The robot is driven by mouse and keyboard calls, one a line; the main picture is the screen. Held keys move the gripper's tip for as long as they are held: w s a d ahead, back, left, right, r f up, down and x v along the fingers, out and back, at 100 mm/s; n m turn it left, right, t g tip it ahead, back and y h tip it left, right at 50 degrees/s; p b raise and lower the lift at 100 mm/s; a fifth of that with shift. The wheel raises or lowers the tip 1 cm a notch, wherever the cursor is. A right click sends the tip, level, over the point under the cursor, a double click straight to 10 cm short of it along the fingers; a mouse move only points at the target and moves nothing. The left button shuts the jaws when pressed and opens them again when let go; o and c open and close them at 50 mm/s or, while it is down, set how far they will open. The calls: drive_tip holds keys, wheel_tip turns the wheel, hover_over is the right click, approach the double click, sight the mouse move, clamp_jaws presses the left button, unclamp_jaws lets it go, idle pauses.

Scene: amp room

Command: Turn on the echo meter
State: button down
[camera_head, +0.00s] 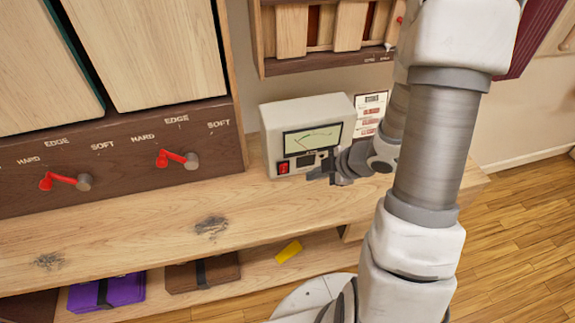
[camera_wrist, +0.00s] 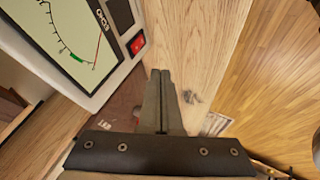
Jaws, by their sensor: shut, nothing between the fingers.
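The echo meter (camera_head: 308,132) is a cream box with a needle dial, standing on the wooden bench against the wall. Its red rocker switch (camera_head: 283,168) is at the lower left of its front face. In the wrist view the meter's dial (camera_wrist: 65,35) fills the upper left, and the red switch (camera_wrist: 137,44) shows at the corner of its face. My gripper (camera_head: 318,174) is in front of the meter's lower right, to the right of the switch. In the wrist view my gripper (camera_wrist: 161,75) is shut and empty, with its fingertips just below the switch and apart from it.
A wooden cabinet with red levers (camera_head: 176,159) stands left of the meter. A paper card (camera_head: 370,113) is on the wall behind. The bench top (camera_head: 130,235) is clear in front. A lower shelf holds a purple item (camera_head: 107,291), a brown item (camera_head: 203,272) and a yellow item (camera_head: 289,251).

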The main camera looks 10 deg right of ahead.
sight(284, 169)
drive_tip(key=b+x, duration=0.2)
drive_tip(key=x, duration=0.7)
drive_tip(key=shift+f+b, duration=0.3)
drive_tip(key=shift+b, duration=0.1)
drive_tip(key=w+p, duration=0.1)
drive_tip(key=w, duration=0.2)
drive_tip(key=shift+w+a+r, duration=0.1)
drive_tip(key=shift+a+r, duration=0.05)
drive_tip(key=shift+w, duration=0.6)
